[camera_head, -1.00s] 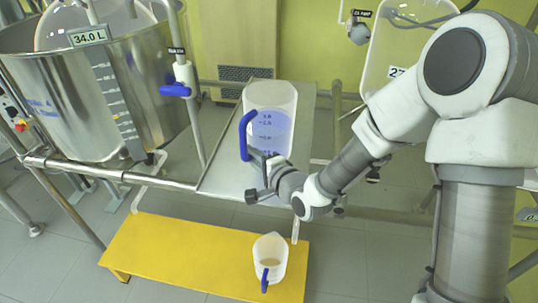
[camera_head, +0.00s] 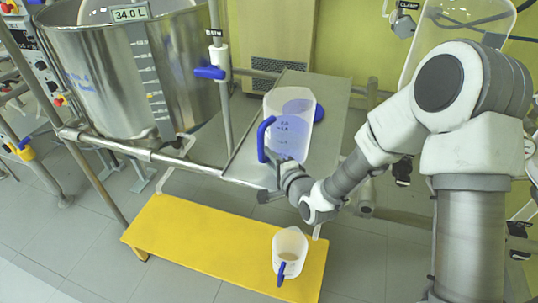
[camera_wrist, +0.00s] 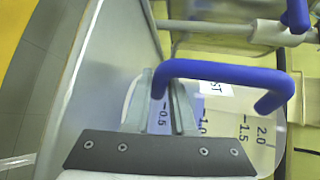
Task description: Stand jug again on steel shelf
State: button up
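The large translucent jug (camera_head: 303,130) has a blue handle (camera_head: 264,140) and holds bluish liquid. It is upright over the front part of the steel shelf (camera_head: 322,93); I cannot tell whether its base touches the metal. My gripper (camera_head: 275,182) is at the lower handle, on the jug's near side. In the wrist view the handle (camera_wrist: 225,73) crosses the picture, and its lower leg runs between my close-set fingers (camera_wrist: 163,105). My gripper appears shut on it. The jug's scale marks (camera_wrist: 245,130) show behind the handle.
A small jug (camera_head: 290,245) with a blue handle stands on the yellow bench (camera_head: 215,255) below the shelf. A steel vessel (camera_head: 105,75) and a pipe with a blue valve lever (camera_head: 210,72) stand left.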

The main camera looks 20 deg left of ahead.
jog(key=o, duration=0.4)
jog(key=shift+p+v, duration=2.5)
jog(key=shift+v, duration=3.5)
